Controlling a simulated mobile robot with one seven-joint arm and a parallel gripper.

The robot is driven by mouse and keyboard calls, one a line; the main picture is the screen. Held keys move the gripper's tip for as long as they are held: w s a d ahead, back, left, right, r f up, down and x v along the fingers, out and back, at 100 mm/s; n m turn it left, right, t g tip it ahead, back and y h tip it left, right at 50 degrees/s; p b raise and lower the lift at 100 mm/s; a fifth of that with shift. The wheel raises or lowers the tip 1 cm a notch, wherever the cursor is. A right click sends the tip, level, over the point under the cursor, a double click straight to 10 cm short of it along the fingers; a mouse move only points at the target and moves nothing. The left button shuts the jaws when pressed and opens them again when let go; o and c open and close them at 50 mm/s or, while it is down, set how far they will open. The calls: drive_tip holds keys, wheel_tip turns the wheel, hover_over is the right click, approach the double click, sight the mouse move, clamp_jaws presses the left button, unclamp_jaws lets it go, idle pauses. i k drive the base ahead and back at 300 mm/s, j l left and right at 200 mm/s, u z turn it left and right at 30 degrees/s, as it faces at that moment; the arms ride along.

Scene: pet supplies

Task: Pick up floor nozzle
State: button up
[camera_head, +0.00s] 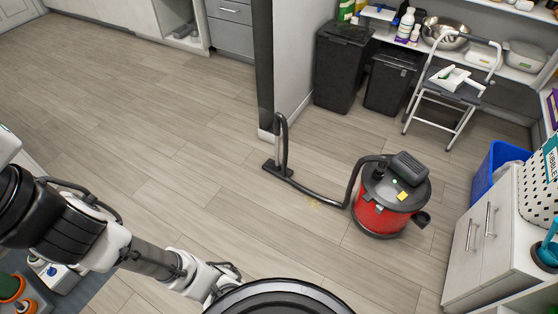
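The floor nozzle (278,169) is a flat dark piece lying on the wood floor near the middle of the view. A dark tube (282,140) stands up from it near the end of the wall. A black hose (322,197) runs right from the nozzle area to a red and black canister vacuum (383,208). My white and black arm reaches from the left edge to the bottom middle. Its far end passes behind a black round part at the bottom, so my gripper fingers are hidden. No part of my arm touches the nozzle.
The floor left of the nozzle is clear. A wall end (292,60) stands just behind it. Two dark bins (340,68) and a folding step stool (450,85) are behind the vacuum. A white cabinet (481,235) and a blue bin (492,168) stand at right.

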sight(273, 166)
drive_tip(key=i+z, duration=0.15)
drive_tip(key=i, duration=0.35)
drive_tip(key=i+j+z, duration=0.2)
drive_tip(key=i, duration=0.3)
drive_tip(key=i+z, duration=0.15)
drive_tip(key=i, duration=0.4)
drive_tip(key=i+j+z, duration=0.2)
drive_tip(key=i, duration=0.25)
drive_tip(key=i+j+z, duration=0.15)
drive_tip(key=i+j, duration=0.15)
drive_tip(key=i, duration=0.2)
